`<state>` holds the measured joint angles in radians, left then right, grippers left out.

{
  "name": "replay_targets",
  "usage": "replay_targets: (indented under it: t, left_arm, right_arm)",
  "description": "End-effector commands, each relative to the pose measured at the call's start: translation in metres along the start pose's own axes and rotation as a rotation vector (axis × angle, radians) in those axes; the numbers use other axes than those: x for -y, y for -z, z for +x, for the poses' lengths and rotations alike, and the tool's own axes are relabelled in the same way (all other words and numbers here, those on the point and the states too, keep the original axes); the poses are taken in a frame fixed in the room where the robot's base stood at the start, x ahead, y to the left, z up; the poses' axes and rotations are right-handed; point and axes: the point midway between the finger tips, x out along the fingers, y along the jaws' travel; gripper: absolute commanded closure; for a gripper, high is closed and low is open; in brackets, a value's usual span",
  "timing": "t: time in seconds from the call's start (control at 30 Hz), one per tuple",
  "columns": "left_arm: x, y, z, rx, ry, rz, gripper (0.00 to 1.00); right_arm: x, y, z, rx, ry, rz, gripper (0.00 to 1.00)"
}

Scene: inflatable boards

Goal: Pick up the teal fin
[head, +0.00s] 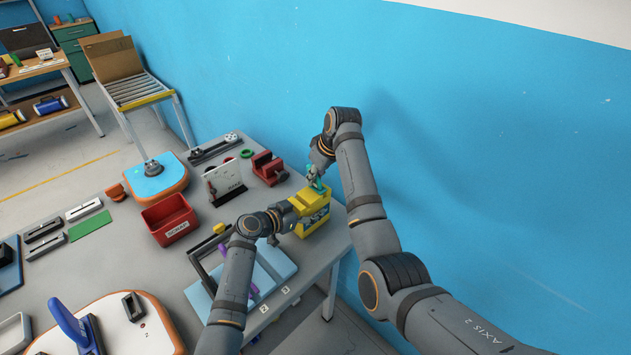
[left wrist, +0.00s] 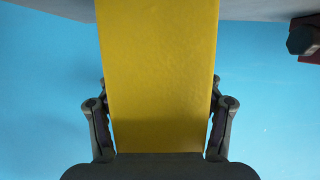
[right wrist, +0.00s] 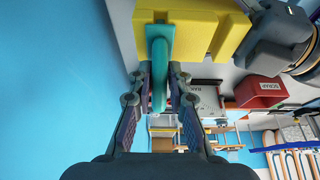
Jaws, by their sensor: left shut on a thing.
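The teal fin (head: 318,184) stands upright at the top of a yellow block-like holder (head: 322,195) near the table's wall-side corner. In the right wrist view, the fin (right wrist: 160,65) lies between the two fingers of my right gripper (right wrist: 160,80), with its far end at the yellow holder (right wrist: 195,25). Those fingers look apart, with narrow gaps beside the fin. My right gripper (head: 316,170) comes down from above. My left gripper (head: 289,216) is shut on the yellow holder's left side. The holder (left wrist: 160,75) fills the space between its fingers in the left wrist view.
A red vise-like block (head: 268,167), a white panel on a stand (head: 224,182) and a red scrap bin (head: 170,220) stand to the left on the grey table. A pale blue board (head: 272,262) lies nearer. The blue wall (head: 480,150) is close on the right.

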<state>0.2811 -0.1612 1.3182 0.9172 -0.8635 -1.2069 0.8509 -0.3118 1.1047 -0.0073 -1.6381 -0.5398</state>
Motion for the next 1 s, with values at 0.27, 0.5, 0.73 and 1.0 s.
replay_targets:
  t: [0.27, 0.5, 0.73, 1.0]
  left_arm:
    - [0.000, -0.001, 0.000, 0.002, -0.001, -0.001, 0.66]
    - [0.000, -0.001, 0.000, 0.002, -0.001, -0.001, 0.66]
    - [-0.001, -0.001, 0.000, 0.002, -0.001, -0.001, 0.66]
    - [-0.001, -0.002, 0.000, 0.002, -0.001, -0.001, 0.66]
  right_arm:
    - [0.000, 0.000, 0.000, -0.001, 0.000, 0.000, 1.00]
    - [-0.001, 0.006, -0.011, -0.004, -0.002, 0.000, 1.00]
    - [-0.001, 0.026, -0.060, -0.005, -0.003, -0.001, 1.00]
    - [-0.001, 0.038, -0.091, -0.001, 0.000, 0.001, 1.00]
